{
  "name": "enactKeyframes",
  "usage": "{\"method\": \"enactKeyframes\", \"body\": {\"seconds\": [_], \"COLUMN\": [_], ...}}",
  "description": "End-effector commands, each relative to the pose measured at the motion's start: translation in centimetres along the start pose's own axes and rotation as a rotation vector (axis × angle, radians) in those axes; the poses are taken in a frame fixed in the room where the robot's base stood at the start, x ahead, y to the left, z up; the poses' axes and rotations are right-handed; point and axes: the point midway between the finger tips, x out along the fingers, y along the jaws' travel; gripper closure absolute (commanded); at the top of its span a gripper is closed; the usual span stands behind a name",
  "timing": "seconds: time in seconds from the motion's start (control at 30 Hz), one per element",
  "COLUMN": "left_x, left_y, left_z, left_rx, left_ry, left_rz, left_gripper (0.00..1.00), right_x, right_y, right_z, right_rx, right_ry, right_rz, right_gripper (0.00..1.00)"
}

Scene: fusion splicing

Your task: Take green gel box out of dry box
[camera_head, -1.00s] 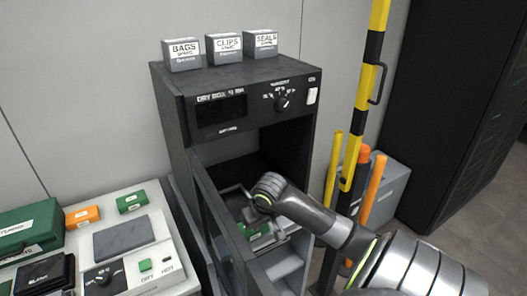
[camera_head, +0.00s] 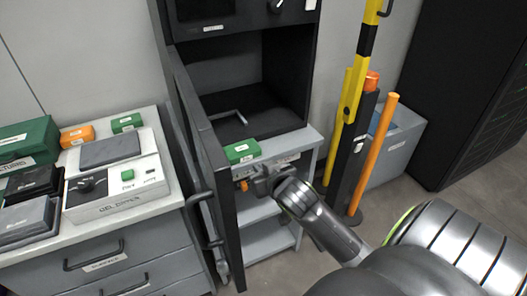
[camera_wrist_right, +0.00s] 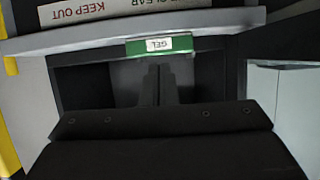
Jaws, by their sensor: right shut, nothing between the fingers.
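The green gel box (camera_head: 241,151) lies at the front edge of the open dry box (camera_head: 289,75), on the light grey ledge (camera_head: 305,137). In the right wrist view the gel box (camera_wrist_right: 158,46), with its white GEL label, sits on the ledge edge just beyond my fingers. My right gripper (camera_head: 259,180) is outside the opening, in front of and a little below the gel box. Its fingers (camera_wrist_right: 160,86) are shut, empty and apart from the box. My left gripper is not in view.
The dark dry box door (camera_head: 205,160) stands open on the left. A bent grey handle (camera_head: 228,117) lies inside. Yellow and orange posts (camera_head: 372,155) stand right. The left bench holds a splicing-area device (camera_head: 115,185), another green box (camera_head: 126,123) and an orange box (camera_head: 77,136).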

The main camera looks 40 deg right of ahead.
Motion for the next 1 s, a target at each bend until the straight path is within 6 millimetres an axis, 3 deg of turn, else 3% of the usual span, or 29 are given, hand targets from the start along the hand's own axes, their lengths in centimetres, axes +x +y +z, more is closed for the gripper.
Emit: {"method": "enactKeyframes", "body": {"seconds": [0.03,0.27,0.8,1.0], "left_x": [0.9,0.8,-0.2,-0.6], "left_y": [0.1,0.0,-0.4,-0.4], "left_z": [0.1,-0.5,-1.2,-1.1], "left_rx": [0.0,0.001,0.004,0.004], "left_ry": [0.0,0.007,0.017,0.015], "left_rz": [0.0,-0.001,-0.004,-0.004], "left_gripper": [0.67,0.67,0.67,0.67], "right_x": [0.1,0.8,9.2,11.1], "right_y": [-0.3,-0.5,-0.5,-0.4], "right_z": [0.4,-0.7,-4.4,-4.9], "right_rx": [-0.004,-0.017,-0.015,-0.014], "right_ry": [0.03,0.073,0.069,0.065], "right_rz": [0.001,0.006,0.007,0.007], "right_gripper": [1.0,1.0,1.0,1.0]}}
